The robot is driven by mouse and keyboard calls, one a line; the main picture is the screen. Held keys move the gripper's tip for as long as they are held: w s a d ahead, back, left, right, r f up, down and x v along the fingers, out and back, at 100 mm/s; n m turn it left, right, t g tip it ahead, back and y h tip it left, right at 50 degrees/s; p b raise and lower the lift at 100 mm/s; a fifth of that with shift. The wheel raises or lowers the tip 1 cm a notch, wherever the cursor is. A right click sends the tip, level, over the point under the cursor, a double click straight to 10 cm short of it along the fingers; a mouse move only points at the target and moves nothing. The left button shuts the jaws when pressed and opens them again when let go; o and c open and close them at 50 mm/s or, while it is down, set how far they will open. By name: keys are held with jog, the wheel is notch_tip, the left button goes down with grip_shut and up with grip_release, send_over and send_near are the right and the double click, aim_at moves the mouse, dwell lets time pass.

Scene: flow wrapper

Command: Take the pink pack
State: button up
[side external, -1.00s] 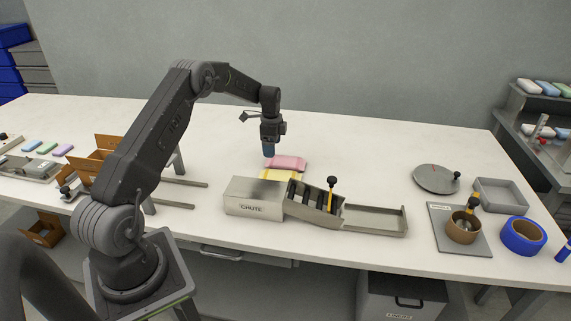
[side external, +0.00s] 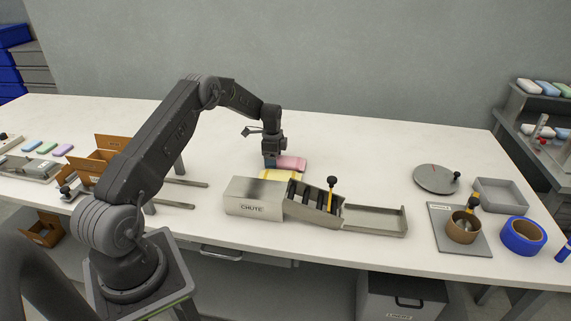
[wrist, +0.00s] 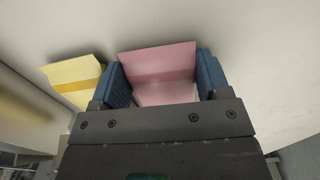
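The pink pack (side external: 293,163) lies on the white table behind the chute. My gripper (side external: 270,162) points down at the pack's left end. In the wrist view the pink pack (wrist: 163,68) sits between the two blue fingers of my gripper (wrist: 160,60). The fingers stand wide apart, one on each side of the pack, with a slim gap showing near the right finger. The gripper looks open and not closed on it. The far end of the pack reaches past the fingertips.
A yellow pack (side external: 280,174) lies close in front of the pink one, and shows left of my left finger in the wrist view (wrist: 74,72). The metal chute (side external: 254,198) and a sloped slotted tray (side external: 314,207) stand nearer the front.

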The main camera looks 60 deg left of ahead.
jog(key=c, duration=0.3)
